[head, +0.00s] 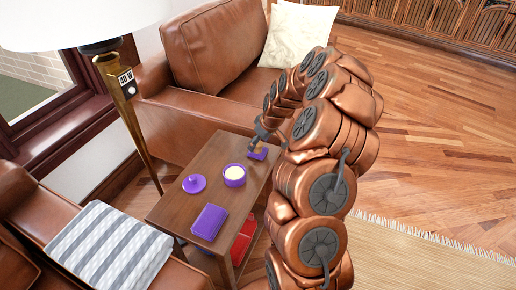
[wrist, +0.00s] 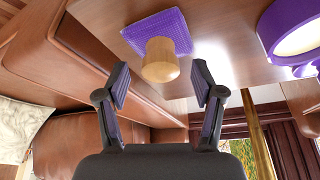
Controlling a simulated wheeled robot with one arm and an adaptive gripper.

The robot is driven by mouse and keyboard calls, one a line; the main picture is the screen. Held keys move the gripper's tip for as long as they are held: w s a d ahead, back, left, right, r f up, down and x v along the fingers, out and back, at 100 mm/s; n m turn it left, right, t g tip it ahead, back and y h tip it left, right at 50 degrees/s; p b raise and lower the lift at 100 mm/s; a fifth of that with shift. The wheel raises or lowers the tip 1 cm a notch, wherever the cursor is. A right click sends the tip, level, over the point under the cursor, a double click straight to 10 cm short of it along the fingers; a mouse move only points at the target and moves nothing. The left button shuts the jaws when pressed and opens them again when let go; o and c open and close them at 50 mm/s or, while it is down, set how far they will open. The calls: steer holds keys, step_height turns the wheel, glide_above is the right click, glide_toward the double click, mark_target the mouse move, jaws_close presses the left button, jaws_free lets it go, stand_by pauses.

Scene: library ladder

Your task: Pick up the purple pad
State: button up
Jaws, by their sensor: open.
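A small square purple pad (head: 258,154) lies at the far right end of the wooden side table (head: 180,205). In the wrist view the pad (wrist: 178,22) has a woven-looking top, and a pale wooden knob (wrist: 160,60) stands on its middle. My gripper (wrist: 161,84) is open and empty, with the knob ahead, in line with the gap between its fingers. In the head view my gripper (head: 262,138) is just above the pad and partly hides it. A thicker purple block (head: 209,222) lies at the table's near end.
A purple candle jar (head: 234,176) and a round purple lid (head: 194,183) stand mid-table; the jar (wrist: 292,28) is at right in the wrist view. A red object (head: 243,241) is below the tabletop. A lamp (head: 125,110) and leather sofa (head: 210,100) stand close by.

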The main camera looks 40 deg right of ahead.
steer(key=shift+x, duration=0.95)
steer(key=shift+c, duration=0.3)
steer(key=c, duration=1.1)
steer(key=shift+r, duration=0.1)
steer(key=shift+r, duration=1.8)
steer(key=shift+s+a, duration=0.4)
steer(key=shift+s, duration=0.3)
steer(key=s+a, duration=0.2)
steer(key=s, duration=0.2)
steer(key=s+a+r, duration=0.1)
steer(key=s+a, duration=0.1)
steer(key=s, duration=0.2)
steer(key=s+a, duration=0.3)
steer(key=s, duration=0.1)
steer(key=shift+s+r, duration=0.15)
steer(key=shift+s, duration=0.2)
